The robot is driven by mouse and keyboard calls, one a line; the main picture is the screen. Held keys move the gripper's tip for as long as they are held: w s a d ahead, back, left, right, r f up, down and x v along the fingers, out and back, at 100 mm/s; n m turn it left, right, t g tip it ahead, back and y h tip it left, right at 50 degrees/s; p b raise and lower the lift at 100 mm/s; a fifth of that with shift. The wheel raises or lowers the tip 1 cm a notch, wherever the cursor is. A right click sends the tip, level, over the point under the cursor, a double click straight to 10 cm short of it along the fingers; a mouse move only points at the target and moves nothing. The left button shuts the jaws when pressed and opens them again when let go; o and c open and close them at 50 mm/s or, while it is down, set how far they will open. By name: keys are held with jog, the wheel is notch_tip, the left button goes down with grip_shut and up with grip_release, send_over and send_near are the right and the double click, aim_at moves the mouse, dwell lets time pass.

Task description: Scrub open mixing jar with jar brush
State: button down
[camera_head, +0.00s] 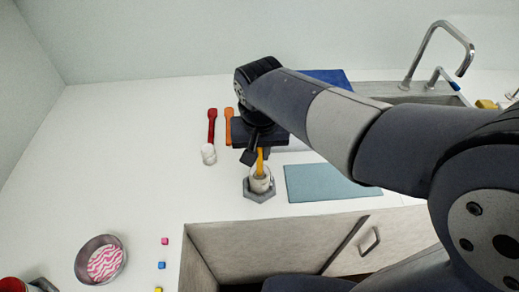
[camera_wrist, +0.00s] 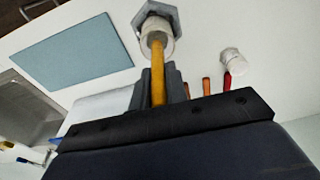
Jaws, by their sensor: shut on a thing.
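The mixing jar (camera_head: 260,182) is a small pale open cylinder. It stands upright on a grey hexagonal base (camera_head: 260,196) on the white counter. The jar brush has a yellow-orange handle (camera_head: 260,158), and its lower end is in the jar, so the brush head is hidden. My gripper (camera_head: 255,156) is above the jar, shut on the brush handle. In the wrist view the handle (camera_wrist: 157,80) runs from between my gripper's fingers (camera_wrist: 158,90) into the mouth of the jar (camera_wrist: 155,30). The jar's inside is mostly hidden.
A blue-grey mat (camera_head: 330,182) lies right of the jar. A red-handled tool (camera_head: 211,125), an orange one (camera_head: 229,125) and a white pot (camera_head: 208,154) are to the left. A round bowl (camera_head: 86,268) and small coloured cubes (camera_head: 163,265) are at front left. The sink (camera_head: 420,94) is at back right.

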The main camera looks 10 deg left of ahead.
jog(key=shift+w+d+f, duration=0.1)
jog(key=shift+d, duration=0.5)
jog(key=shift+a, duration=0.6)
jog(key=shift+r+p, duration=4.65)
jog(key=shift+r, duration=0.65)
